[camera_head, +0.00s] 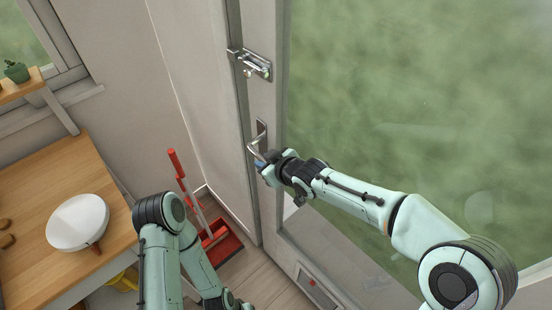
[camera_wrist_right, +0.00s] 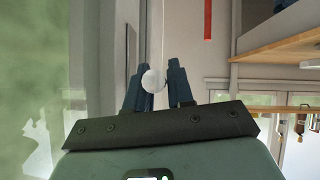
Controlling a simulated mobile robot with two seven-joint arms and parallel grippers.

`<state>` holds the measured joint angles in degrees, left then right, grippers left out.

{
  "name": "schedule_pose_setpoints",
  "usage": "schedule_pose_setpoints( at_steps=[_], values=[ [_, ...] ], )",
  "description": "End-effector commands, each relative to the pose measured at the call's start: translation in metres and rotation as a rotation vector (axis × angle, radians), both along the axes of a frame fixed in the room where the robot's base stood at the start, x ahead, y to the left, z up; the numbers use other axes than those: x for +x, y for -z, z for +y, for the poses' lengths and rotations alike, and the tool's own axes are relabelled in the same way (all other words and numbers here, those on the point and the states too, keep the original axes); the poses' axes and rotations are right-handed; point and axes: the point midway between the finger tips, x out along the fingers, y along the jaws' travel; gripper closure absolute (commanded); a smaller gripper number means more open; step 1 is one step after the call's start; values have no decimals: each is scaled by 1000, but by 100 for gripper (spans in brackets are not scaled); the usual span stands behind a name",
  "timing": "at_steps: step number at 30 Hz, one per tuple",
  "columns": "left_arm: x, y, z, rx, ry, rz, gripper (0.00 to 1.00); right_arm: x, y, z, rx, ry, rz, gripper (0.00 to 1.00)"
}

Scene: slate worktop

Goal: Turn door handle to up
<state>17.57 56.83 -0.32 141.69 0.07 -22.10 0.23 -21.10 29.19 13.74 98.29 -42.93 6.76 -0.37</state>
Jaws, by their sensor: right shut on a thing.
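The metal door handle (camera_head: 254,150) sits on its plate on the door frame in the head view, with its lever angled down to the right. My right gripper (camera_head: 268,165) is at the lever's free end. In the right wrist view, the two dark fingers (camera_wrist_right: 158,82) close around the pale round end of the handle (camera_wrist_right: 152,80). My right gripper is shut on the handle. My left arm is folded at the bottom of the head view, and its gripper fingers do not show.
A metal latch (camera_head: 256,65) is mounted above the handle. The glass door pane (camera_head: 400,90) fills the right side. A wooden counter (camera_head: 40,190) with a white bowl (camera_head: 77,222) stands at left. A red dustpan (camera_head: 222,246) and broom stand by the wall.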

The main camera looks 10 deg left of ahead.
Motion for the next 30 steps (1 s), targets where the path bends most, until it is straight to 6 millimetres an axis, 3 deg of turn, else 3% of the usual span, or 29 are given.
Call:
schedule_pose_setpoints(
  at_steps=[7, 23, 24, 25, 26, 30],
  values=[
    [9, -15, 0, 0, 0, -10, 100, 2, -6, 4, -59, 7, 39, 100],
    [11, -17, 0, 1, -1, -12, 100, 2, -7, 7, -73, 7, 49, 100],
    [11, -17, 0, 1, -1, -12, 100, 2, -7, 7, -73, 6, 48, 71],
    [11, -17, 0, 1, -1, -12, 100, 2, -7, 7, -73, 6, 48, 62],
    [11, -17, 0, 1, -1, -12, 100, 2, -7, 7, -73, 6, 48, 57],
    [11, -17, 0, 1, -1, -12, 100, 1, -7, 7, -73, 5, 49, 57]
  ],
)
